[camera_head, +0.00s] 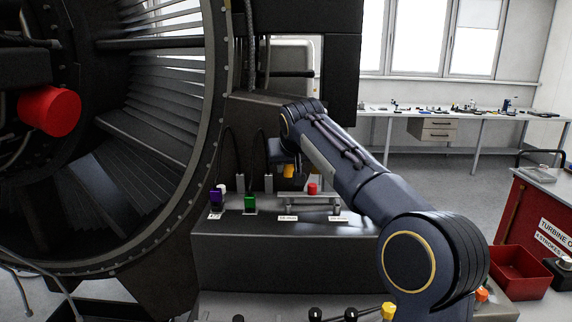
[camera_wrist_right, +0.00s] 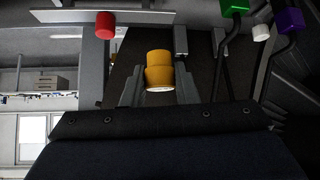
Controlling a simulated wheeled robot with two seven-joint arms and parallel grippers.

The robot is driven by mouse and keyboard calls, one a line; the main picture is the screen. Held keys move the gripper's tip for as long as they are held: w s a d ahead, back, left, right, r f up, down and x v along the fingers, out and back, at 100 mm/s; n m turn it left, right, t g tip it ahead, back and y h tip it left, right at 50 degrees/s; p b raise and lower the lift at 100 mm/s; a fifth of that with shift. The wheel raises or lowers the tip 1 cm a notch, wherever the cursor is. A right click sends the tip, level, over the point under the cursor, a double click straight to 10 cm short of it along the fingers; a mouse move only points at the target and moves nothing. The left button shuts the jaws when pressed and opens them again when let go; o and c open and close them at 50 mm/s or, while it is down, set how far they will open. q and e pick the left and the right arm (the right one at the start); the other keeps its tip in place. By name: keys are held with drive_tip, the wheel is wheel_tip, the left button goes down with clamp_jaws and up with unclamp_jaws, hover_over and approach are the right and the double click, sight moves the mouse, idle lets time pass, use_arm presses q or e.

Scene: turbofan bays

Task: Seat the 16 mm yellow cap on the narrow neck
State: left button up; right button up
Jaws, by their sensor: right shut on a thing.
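My right gripper (camera_head: 284,158) is shut on the yellow cap (camera_head: 289,171), above the left end of a grey rack (camera_head: 318,200) on the dark ledge. In the right wrist view the yellow cap (camera_wrist_right: 160,72) sits between the two fingers of my right gripper (camera_wrist_right: 160,90), its pale end showing. A red cap (camera_head: 313,189) stands on the rack, right of the yellow cap; it also shows in the wrist view (camera_wrist_right: 105,24). I cannot pick out the narrow neck for certain, or see whether the yellow cap touches anything. My left gripper is not in view.
The large turbofan (camera_head: 175,120) fills the left. Another yellow piece (camera_head: 388,310) is at the front. A red bin (camera_head: 518,270) stands right.

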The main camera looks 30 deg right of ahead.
drive_tip(key=shift+w, duration=0.1)
drive_tip(key=shift+f+b, duration=0.45)
drive_tip(key=shift+f, duration=0.2)
drive_tip(key=b, duration=0.4)
hover_over(288, 205)
wheel_tip(288, 205, down, 4)
drive_tip(key=shift+f, duration=0.25)
drive_tip(key=shift+p, duration=0.6)
idle(0.7)
drive_tip(key=shift+f+b, duration=1.35)
drive_tip(key=shift+f, duration=0.4)
drive_tip(key=shift+r, duration=0.15)
drive_tip(key=shift+r+p, duration=1.2)
drive_tip(key=shift+p, duration=0.05)
idle(1.1)
